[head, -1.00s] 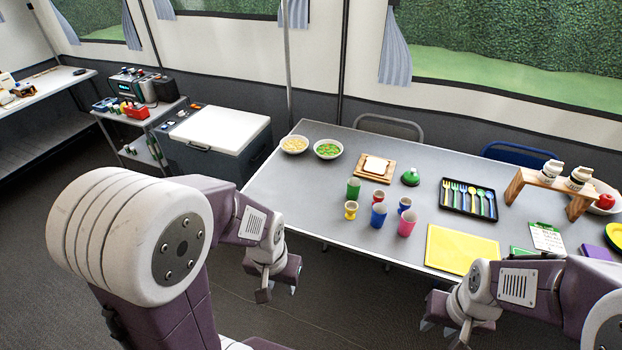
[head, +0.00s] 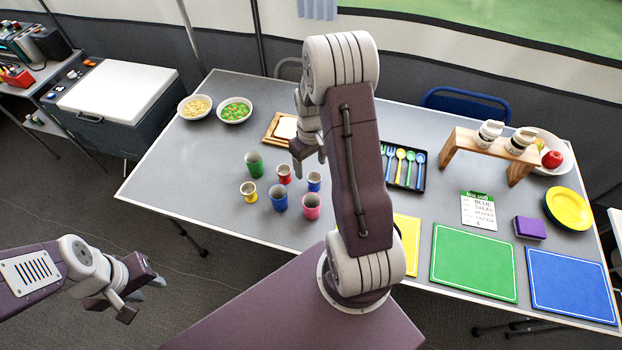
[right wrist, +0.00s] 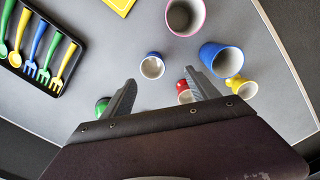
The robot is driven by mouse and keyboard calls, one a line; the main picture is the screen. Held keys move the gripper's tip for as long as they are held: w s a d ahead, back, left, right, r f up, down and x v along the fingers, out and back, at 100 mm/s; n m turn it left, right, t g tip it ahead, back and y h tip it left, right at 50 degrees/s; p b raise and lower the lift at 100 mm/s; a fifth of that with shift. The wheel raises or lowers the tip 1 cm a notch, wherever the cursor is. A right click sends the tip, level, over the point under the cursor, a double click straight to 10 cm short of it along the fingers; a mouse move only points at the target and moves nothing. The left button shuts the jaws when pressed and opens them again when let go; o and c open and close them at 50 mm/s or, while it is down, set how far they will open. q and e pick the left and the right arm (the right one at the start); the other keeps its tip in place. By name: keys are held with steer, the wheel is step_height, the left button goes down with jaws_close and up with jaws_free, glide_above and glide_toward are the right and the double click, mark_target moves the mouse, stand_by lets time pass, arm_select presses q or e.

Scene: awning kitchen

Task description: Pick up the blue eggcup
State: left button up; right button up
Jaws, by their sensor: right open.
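The blue eggcup (head: 314,181) is the small blue cup standing upright on the table, right of the larger blue cup (head: 279,197). In the right wrist view the blue eggcup (right wrist: 152,66) is just beyond the fingertips, roughly in line with the gap between them. My right gripper (head: 309,163) is open and empty over the table near the cups; in the right wrist view its fingers (right wrist: 160,92) are spread. My left gripper (head: 147,289) hangs off the table's front left side, looking open and empty.
A red eggcup (head: 283,174), yellow eggcup (head: 249,192), pink cup (head: 312,206) and green cup (head: 254,165) stand close by. A cutlery tray (head: 408,178) is to the right. A wooden board (head: 276,129) lies behind. Bare tabletop lies left of the cups.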

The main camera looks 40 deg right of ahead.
mark_target(314, 180)
steer(key=f, duration=0.3)
steer(key=d+f, duration=0.1)
steer(key=f, duration=0.5)
steer(key=shift+d+f, duration=0.3)
steer(key=shift+f, duration=0.05)
steer(key=shift+s, duration=0.1)
steer(key=c, duration=1.5)
